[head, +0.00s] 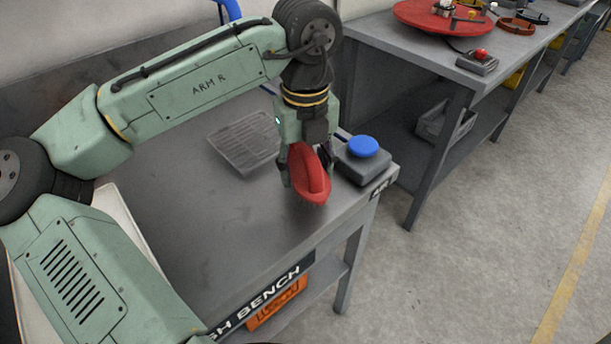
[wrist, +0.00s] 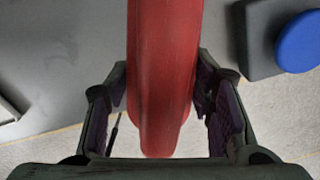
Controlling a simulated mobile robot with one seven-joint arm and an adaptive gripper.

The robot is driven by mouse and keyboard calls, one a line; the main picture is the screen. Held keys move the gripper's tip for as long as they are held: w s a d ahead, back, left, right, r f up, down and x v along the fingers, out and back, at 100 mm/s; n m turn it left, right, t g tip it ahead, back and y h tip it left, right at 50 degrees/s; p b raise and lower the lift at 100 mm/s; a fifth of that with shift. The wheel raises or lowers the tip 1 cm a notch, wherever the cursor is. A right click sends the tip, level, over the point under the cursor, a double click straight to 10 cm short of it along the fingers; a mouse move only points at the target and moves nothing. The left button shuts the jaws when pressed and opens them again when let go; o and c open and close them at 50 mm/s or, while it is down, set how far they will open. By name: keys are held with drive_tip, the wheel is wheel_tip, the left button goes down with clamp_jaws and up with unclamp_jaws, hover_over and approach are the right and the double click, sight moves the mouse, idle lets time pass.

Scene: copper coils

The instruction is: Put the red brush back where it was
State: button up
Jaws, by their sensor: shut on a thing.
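The red brush (head: 311,178) is held in my gripper (head: 305,182) above the right part of the grey bench top (head: 215,235) in the head view. My gripper points down with its fingers shut on the brush. In the wrist view the red brush (wrist: 163,75) runs down the middle, between the two dark finger pads of my gripper (wrist: 163,105). The brush looks clear of the bench, but its height above the top is hard to judge.
A grey box with a blue button (head: 363,147) stands close to the right of the brush, near the bench corner. The front of the bench top is clear. A second bench (head: 405,45) stands at the back right.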

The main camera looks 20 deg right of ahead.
sight(305, 146)
drive_tip(key=shift+f, duration=1.75)
drive_tip(key=shift+f, duration=0.15)
drive_tip(key=o, duration=1.1)
wheel_tip(305, 146, up, 12)
drive_tip(key=shift+r, duration=0.2)
